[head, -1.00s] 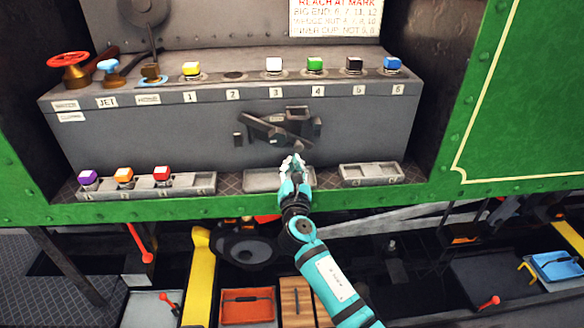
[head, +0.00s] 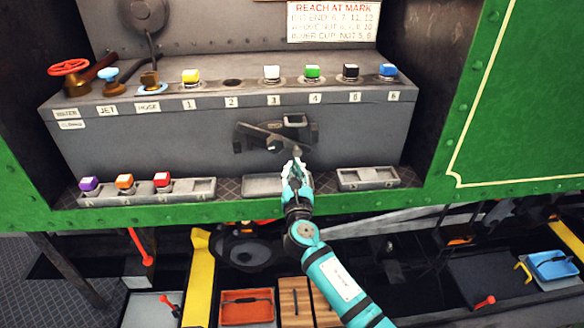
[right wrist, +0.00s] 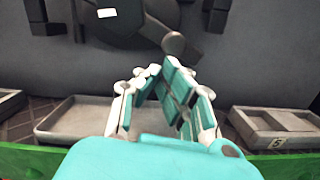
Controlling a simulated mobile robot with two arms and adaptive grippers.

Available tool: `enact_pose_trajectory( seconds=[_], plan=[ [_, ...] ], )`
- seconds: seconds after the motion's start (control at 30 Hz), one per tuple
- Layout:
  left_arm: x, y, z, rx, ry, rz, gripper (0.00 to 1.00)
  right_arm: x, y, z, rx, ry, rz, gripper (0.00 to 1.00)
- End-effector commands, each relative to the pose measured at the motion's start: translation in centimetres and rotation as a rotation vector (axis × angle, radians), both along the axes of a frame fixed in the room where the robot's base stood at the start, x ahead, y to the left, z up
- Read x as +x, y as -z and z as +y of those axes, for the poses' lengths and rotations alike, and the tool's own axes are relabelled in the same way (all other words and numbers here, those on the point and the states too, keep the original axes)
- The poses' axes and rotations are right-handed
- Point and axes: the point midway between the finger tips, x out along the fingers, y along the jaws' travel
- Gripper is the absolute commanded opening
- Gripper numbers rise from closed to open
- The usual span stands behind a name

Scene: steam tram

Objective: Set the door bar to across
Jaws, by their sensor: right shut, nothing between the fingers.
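The door bar (head: 259,133) is a dark bar on the front face of the grey chest, tilted with its left end higher than its right. Dark brackets (head: 294,120) sit around it. A rounded knob (right wrist: 173,43) on the bar shows in the right wrist view, just beyond my fingertips. My right gripper (head: 295,166) is shut and empty, with its tips at or just below the bar's right part; I cannot tell whether they touch it. It also shows in the right wrist view (right wrist: 160,80). My left gripper is not in view.
Coloured cubes, such as the yellow one (head: 190,76), stand along the chest top beside a red valve wheel (head: 69,67). Shallow trays (head: 367,178) line the ledge below the bar; the left one (head: 204,188) holds purple, orange and red cubes. A green panel (head: 525,100) bounds the right.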

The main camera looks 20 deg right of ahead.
Motion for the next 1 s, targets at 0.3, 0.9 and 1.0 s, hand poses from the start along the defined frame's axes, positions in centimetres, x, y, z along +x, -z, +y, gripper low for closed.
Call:
enact_pose_trajectory(
  seconds=[0.3,0.9,1.0],
  plan=[
    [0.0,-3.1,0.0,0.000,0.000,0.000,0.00,-0.2,-1.4,-1.0,-0.159,0.000,0.045,0.00],
    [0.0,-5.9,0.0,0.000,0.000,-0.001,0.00,-0.5,-2.1,-1.8,-0.362,0.000,0.103,0.00],
    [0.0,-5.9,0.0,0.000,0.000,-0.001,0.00,-0.5,-2.1,-1.8,-0.363,0.000,0.103,0.00]
  ],
)
